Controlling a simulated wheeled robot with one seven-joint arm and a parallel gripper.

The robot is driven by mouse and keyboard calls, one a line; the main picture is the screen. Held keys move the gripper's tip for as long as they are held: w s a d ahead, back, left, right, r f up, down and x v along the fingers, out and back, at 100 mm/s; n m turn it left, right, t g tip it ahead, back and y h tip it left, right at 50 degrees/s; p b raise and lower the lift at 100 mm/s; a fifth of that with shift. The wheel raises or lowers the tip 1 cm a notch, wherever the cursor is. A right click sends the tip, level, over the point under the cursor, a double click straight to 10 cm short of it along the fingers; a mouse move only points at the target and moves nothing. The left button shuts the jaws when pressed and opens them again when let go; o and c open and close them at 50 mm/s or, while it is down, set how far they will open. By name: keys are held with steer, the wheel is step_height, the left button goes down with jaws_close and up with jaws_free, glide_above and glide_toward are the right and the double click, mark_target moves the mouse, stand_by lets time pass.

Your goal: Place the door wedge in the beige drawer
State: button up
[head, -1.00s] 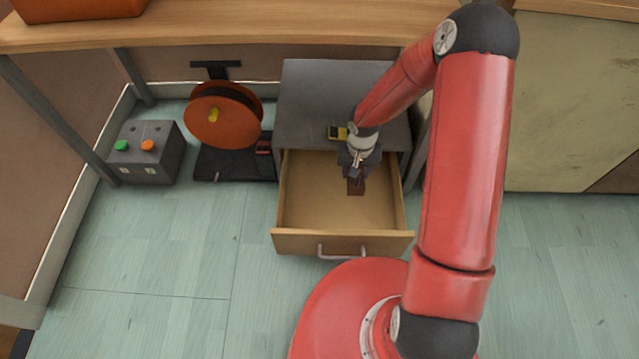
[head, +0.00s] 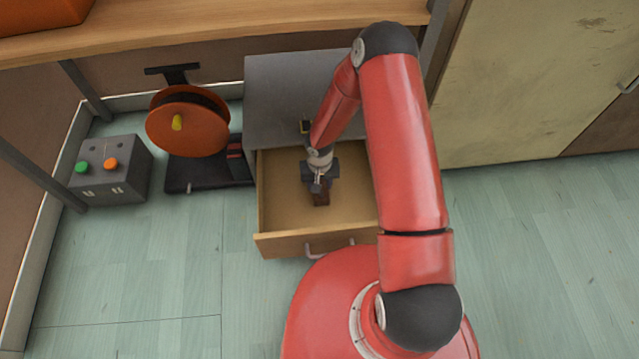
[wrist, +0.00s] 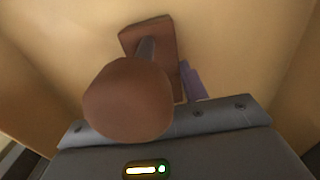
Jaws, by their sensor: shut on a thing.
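The beige drawer (head: 283,205) is pulled open from the grey cabinet (head: 285,95). My gripper (head: 320,185) reaches down over its inside, near the middle. It is shut on a brown thing, the door wedge (head: 321,198), which hangs below the jaws. In the wrist view the door wedge (wrist: 128,98) shows a large rounded near end and a flatter brown part beyond, with the drawer's pale inside (wrist: 225,40) behind. The gripper's body hides part of it. I cannot tell whether the wedge touches the drawer floor.
An orange reel (head: 187,128) on a black stand is left of the cabinet. A grey box (head: 112,168) with green and orange buttons stands further left. A wooden tabletop (head: 200,28) overhangs the cabinet's back.

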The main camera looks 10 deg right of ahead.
steer(key=shift+r, duration=0.1)
steer(key=o, duration=1.1)
